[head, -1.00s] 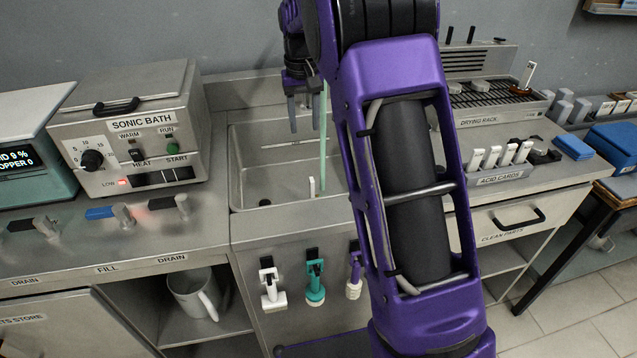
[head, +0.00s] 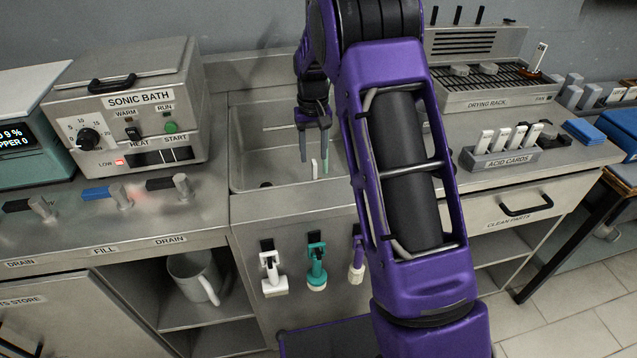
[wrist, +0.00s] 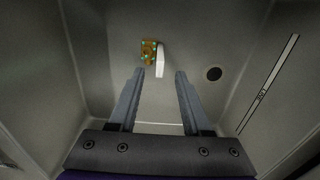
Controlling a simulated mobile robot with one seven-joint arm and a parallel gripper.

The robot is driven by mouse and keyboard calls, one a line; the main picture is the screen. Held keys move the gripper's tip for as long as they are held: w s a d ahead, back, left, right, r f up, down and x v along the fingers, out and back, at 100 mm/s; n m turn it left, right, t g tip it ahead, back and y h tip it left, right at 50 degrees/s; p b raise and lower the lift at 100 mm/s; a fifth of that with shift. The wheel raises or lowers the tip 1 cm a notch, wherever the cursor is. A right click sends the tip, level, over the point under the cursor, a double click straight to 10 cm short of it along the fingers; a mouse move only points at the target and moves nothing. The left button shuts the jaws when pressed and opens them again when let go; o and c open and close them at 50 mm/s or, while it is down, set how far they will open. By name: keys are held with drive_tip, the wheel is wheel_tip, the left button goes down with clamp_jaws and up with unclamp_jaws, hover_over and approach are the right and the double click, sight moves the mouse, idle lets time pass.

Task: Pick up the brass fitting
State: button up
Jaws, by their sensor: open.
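The brass fitting (wrist: 148,50) appears in the wrist view as a small brown-gold piece with green and red spots on the sink floor. A white upright piece (wrist: 160,60) stands right beside it and also shows in the head view (head: 314,167). The fitting itself cannot be made out in the head view. My gripper (wrist: 160,72) is open and empty, pointing down into the sink (head: 248,165). In the wrist view the fitting lies beyond the fingertips, nearer the left finger. In the head view my gripper (head: 314,157) hangs over the sink.
Sink walls surround my gripper; a dark drain hole (wrist: 213,74) lies to the right in the wrist view. The sonic bath (head: 125,110) stands left of the sink. The drying rack (head: 490,88) and acid cards holder (head: 505,157) stand right. Brushes (head: 316,268) hang on the front.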

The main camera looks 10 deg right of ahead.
sight(314, 161)
wheel_tip(314, 161, down, 5)
drive_tip(key=shift+s+f+b, duration=0.1)
drive_tip(key=shift+s+b, duration=0.05)
drive_tip(key=shift+b, duration=0.3)
clamp_jaws()
idle(1.1)
